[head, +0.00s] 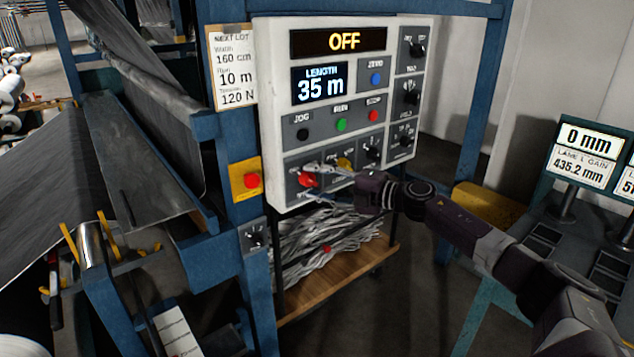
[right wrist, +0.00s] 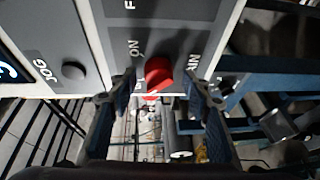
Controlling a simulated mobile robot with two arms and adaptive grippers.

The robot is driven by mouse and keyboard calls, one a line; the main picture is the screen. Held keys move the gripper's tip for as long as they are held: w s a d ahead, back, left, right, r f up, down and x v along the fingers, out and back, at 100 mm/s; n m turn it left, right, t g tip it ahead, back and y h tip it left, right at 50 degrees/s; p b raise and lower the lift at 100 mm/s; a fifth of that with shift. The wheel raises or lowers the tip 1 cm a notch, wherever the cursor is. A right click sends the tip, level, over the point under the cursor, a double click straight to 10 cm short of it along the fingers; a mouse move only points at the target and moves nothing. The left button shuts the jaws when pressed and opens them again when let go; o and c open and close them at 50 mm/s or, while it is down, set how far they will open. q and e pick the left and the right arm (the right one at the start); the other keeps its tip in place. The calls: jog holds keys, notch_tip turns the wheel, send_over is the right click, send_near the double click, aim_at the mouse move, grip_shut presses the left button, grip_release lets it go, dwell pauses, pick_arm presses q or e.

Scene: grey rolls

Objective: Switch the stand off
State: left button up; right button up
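The stand's white control panel (head: 277,110) stands upright in the head view. A red rotary knob (head: 308,180) sits at the panel's lower left. My right gripper (head: 307,181) is at this knob, its fingers above and below it. In the right wrist view the red knob (right wrist: 158,75) lies between the two fingertips, with gaps on both sides, so the gripper is open. Lettering by the knob is partly hidden. My left gripper is not in view.
Jog, green and red buttons (head: 373,115) sit above the knob; a yellow knob (head: 345,163) is close to its right. A red stop button on a yellow plate (head: 246,180) is left of the panel. A wooden shelf (head: 325,285) with grey strips lies below.

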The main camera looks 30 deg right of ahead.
jog(key=shift+s+d, duration=0.1)
jog(key=v, duration=1.1)
jog(key=shift+s, duration=0.35)
jog(key=shift+d+r, duration=0.1)
jog(key=shift+d, duration=0.05)
dwell(0.5)
